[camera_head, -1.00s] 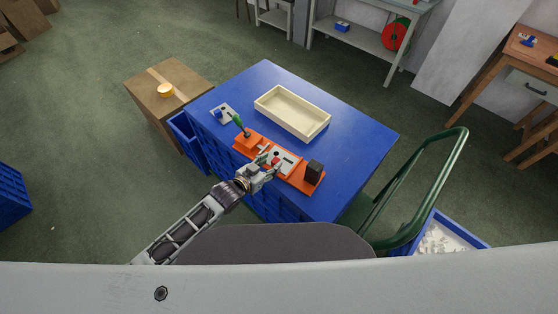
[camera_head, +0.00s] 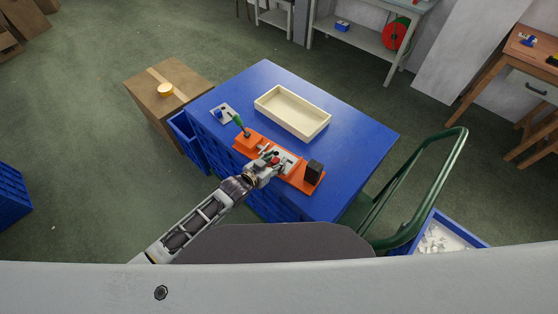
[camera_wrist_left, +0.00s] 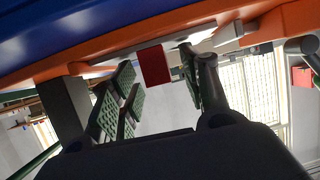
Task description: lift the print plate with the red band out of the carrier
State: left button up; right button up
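The orange pad printer base (camera_head: 244,144) sits on the blue table. The pale carrier (camera_head: 289,163) lies in its middle, partly hidden by my left gripper. The red band of the print plate (camera_head: 275,160) shows as a small red spot at the fingertips; in the left wrist view it is a red block (camera_wrist_left: 153,65). My left gripper (camera_head: 271,162) is over the front edge of the printer. In the left wrist view its green-padded fingers (camera_wrist_left: 160,85) are apart, with the red block showing in the gap beyond them. Contact cannot be told. My right gripper is not in view.
A cream tray (camera_head: 291,113) stands behind the printer on the blue table (camera_head: 352,143). A green-handled lever (camera_head: 240,124) stands left of my gripper and a black block (camera_head: 314,171) right of it. A green trolley handle (camera_head: 440,185) rises at the right.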

pick_arm(q)
grip_shut()
jog(key=shift+r, duration=0.15)
notch_tip(320, 180, up, 10)
dwell(0.9)
dwell(0.4)
